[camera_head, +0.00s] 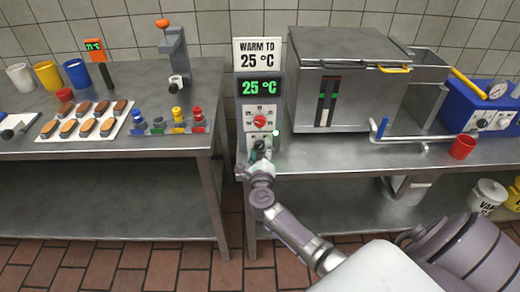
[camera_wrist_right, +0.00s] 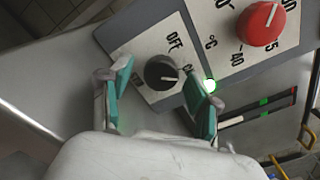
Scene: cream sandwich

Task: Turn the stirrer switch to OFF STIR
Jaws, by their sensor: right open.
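The stirrer switch is a small black knob (camera_wrist_right: 163,73) on the control panel (camera_wrist_right: 135,42), seen in the right wrist view. Its white pointer mark points toward the right side of the picture, to a label partly hidden by a finger. The word OFF stands above the knob in that view. My right gripper (camera_wrist_right: 160,77) is open, with one green-padded finger on each side of the knob; I cannot tell whether they touch it. My left gripper is out of view.
A red dial (camera_head: 260,121) sits above the knob, under a display reading 25 °C (camera_head: 259,88). A steel vat (camera_head: 345,85) stands right of the panel. A red cup (camera_head: 462,147) is at the right. The left table (camera_head: 150,90) holds pastries and cups.

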